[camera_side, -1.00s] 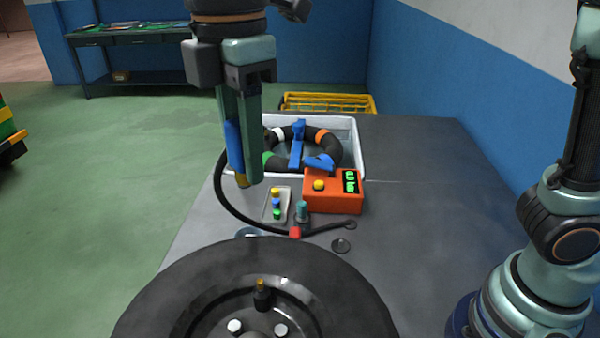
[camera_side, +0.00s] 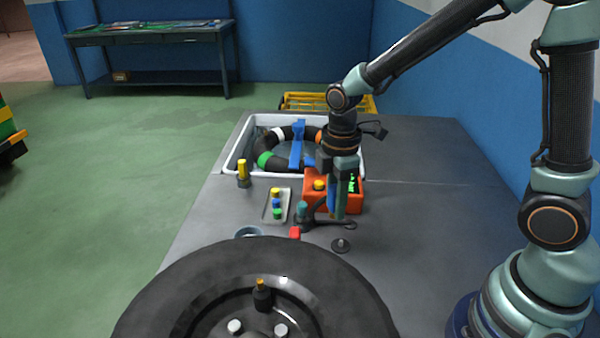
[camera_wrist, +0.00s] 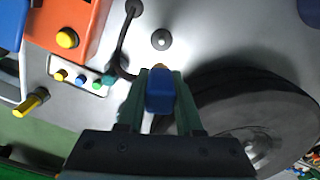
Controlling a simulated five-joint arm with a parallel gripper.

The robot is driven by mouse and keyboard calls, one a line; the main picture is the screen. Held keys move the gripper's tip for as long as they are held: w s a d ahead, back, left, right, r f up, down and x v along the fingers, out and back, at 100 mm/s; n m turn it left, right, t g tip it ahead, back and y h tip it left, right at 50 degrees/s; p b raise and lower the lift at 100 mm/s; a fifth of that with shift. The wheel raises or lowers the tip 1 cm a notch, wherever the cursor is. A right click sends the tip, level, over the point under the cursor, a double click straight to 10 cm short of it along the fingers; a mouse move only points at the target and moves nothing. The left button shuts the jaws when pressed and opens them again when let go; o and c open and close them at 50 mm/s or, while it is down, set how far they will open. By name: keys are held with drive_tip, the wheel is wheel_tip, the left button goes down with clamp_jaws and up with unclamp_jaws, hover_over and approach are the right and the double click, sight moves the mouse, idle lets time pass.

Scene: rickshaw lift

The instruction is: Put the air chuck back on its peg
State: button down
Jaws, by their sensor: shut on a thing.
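My gripper (camera_side: 338,213) is shut on a blue piece, which I take for the air chuck (camera_wrist: 160,92). In the side view it hangs just in front of the orange box, and the chuck shows only as a thin blue strip between the fingers. In the wrist view the chuck sits between my two green fingertips (camera_wrist: 160,74). A dark hose (camera_wrist: 121,45) runs close by; its join to the chuck is hidden. A short pin on a round grey base (camera_side: 340,244), perhaps the peg, stands clear in front of my gripper and also shows in the wrist view (camera_wrist: 161,40).
The orange box (camera_side: 312,197) has a yellow button. A small tray (camera_side: 268,214) of coloured caps, a teal-topped post (camera_side: 302,209) and a yellow-topped post (camera_side: 242,170) are to its left. A black tyre (camera_side: 200,290) fills the front. A white bin (camera_side: 231,160) stands behind.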

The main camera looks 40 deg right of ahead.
drive_tip(key=shift+s+d+f, duration=0.25)
drive_tip(key=shift+d+f, duration=0.25)
drive_tip(key=shift+s+d+f, duration=0.2)
drive_tip(key=shift+d+f, duration=0.25)
drive_tip(key=shift+d, duration=0.05)
hover_over(341, 240)
drive_tip(key=shift+f, duration=2.15)
drive_tip(key=shift+f, duration=1.7)
idle(0.6)
drive_tip(key=shift+c, duration=1.2)
unclamp_jaws()
drive_tip(key=shift+r, duration=3.5)
